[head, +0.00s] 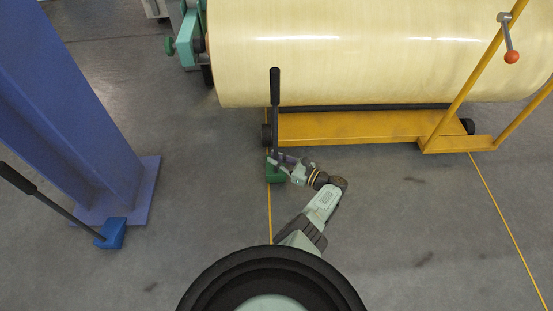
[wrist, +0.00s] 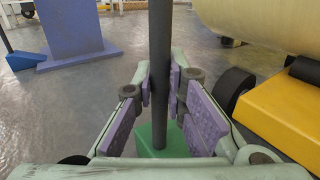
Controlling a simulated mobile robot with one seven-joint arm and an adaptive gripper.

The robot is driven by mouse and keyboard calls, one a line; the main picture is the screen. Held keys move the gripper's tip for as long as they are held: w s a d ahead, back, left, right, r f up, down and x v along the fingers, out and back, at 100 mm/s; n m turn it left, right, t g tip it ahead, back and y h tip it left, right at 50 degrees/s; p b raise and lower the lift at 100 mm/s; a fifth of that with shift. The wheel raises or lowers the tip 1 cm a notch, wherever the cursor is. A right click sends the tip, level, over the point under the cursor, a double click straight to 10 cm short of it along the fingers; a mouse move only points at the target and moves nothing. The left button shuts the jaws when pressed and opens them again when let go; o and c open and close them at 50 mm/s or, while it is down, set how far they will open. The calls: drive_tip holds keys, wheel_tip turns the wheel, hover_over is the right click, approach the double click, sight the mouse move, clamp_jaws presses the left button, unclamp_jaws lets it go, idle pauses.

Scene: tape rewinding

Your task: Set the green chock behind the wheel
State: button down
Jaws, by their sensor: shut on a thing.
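The green chock (head: 275,172) has a tall black handle (head: 275,110) that stands upright. In the head view it is just in front of the left wheel (head: 266,136) of the yellow cart (head: 360,126). My gripper (head: 283,158) is shut on the handle, low down near the chock. In the wrist view the purple finger pads of my gripper (wrist: 163,85) close around the handle (wrist: 160,50), and the green chock (wrist: 155,142) shows below. A black wheel (wrist: 233,90) is to the right of the handle there. I cannot tell whether the chock touches the floor or the wheel.
A large cream roll (head: 370,50) lies on the cart. A blue column (head: 85,110) stands at the left, with a blue chock (head: 112,233) and its handle beside its foot. A yellow floor line (head: 269,215) runs near the green chock. The floor between column and cart is clear.

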sight(268, 168)
drive_tip(key=shift+f+b+x, duration=0.2)
drive_tip(key=shift+b+x, duration=0.45)
drive_tip(key=shift+x, duration=1.3)
drive_tip(key=shift+f, duration=0.15)
drive_tip(key=shift+f, duration=0.2)
drive_tip(key=c, duration=1.6)
unclamp_jaws()
drive_tip(key=shift+f, duration=0.1)
drive_tip(key=shift+c, duration=0.2)
